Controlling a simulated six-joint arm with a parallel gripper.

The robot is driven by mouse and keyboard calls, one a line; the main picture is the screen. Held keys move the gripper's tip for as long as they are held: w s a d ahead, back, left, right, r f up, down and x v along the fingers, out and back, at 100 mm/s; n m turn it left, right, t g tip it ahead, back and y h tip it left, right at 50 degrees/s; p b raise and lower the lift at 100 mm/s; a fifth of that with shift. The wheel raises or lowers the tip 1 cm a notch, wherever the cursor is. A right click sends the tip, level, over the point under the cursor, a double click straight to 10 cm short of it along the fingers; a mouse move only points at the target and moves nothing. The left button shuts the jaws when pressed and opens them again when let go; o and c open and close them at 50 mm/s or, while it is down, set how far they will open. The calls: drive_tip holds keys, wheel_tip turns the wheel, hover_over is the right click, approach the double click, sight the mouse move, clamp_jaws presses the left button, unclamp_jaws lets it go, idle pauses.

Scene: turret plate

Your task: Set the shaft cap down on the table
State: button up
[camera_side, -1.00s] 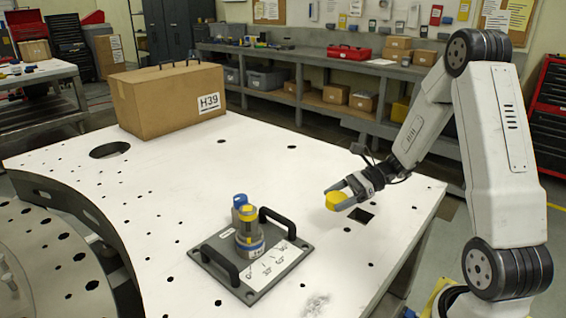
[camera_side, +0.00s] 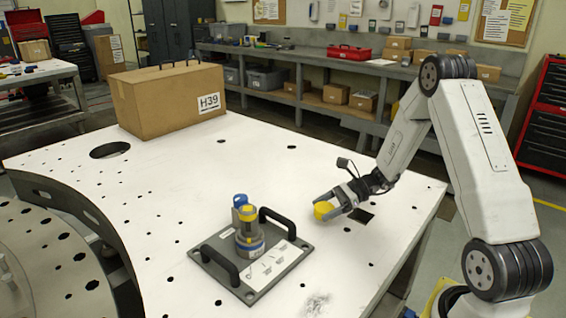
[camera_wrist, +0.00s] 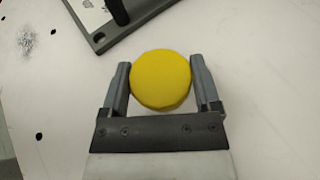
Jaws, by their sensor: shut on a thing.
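The shaft cap (camera_side: 323,210) is a yellow round piece, held between the fingers of my gripper (camera_side: 332,204). In the wrist view the cap (camera_wrist: 160,79) shows as a yellow disc with one finger of my gripper (camera_wrist: 163,85) pressed on each side. The cap is low over the white table (camera_side: 330,270), to the right of the turret plate. I cannot tell whether its underside touches the table.
A grey plate (camera_side: 222,262) with two black handles and a turret of blue, yellow and grey parts (camera_side: 247,228) lies left of my gripper. A cardboard box (camera_side: 168,98) stands at the back left. The front right tabletop is mostly clear.

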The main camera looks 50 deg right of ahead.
drive_tip(key=shift+f, duration=1.15)
drive_tip(key=shift+f, duration=0.1)
drive_tip(key=o, duration=1)
drive_tip(key=shift+o, duration=0.2)
drive_tip(key=shift+s+d, duration=0.1)
drive_tip(key=shift+d, duration=0.05)
drive_tip(key=v, duration=1.2)
